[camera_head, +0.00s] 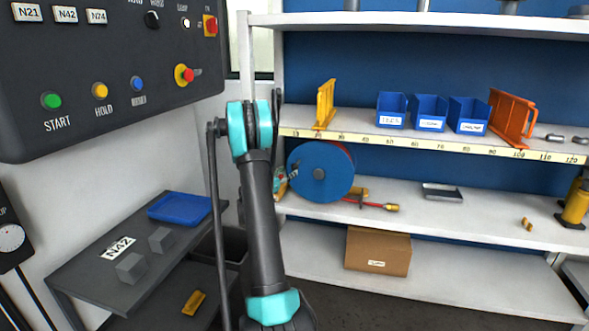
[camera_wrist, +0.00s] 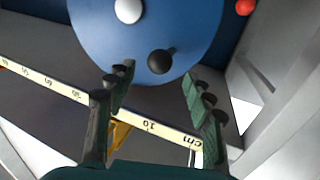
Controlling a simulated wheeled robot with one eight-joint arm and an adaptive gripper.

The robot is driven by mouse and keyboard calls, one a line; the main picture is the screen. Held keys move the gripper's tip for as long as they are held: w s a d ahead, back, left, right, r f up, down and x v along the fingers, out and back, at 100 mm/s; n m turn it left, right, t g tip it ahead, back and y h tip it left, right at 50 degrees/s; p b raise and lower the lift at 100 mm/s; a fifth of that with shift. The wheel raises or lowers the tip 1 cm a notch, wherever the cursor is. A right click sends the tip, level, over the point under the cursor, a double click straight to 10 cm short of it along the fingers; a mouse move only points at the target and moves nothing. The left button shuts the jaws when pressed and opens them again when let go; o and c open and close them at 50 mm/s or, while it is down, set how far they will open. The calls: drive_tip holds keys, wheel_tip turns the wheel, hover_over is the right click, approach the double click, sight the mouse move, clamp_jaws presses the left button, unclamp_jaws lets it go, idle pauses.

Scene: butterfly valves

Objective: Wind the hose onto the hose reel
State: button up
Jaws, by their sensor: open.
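The hose reel (camera_head: 320,172) is a blue disc with a grey hub, at the left end of the middle shelf in the head view. In the wrist view, the reel's blue face (camera_wrist: 95,25) shows a white hub and a black crank knob (camera_wrist: 161,62). The red hose (camera_head: 368,203) lies on the shelf right of the reel, ending in a yellow-and-red tip. How much hose is wound is hidden. My gripper (camera_wrist: 156,84) is open, its dark fingers on either side of and below the knob; contact cannot be told. My arm hides part of the gripper in the head view.
The ruled shelf edge (camera_wrist: 65,88) runs close behind my fingers in the wrist view. Blue bins (camera_head: 429,112) and yellow and orange brackets stand above the reel. A cardboard box (camera_head: 378,250) is below. A control panel (camera_head: 110,70) is at upper left.

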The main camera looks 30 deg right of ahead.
sight(293, 169)
drive_tip(key=x, duration=0.6)
drive_tip(key=shift+w+d, duration=0.1)
drive_tip(key=shift+d, duration=0.25)
drive_tip(key=shift+c, duration=0.5)
clamp_jaws()
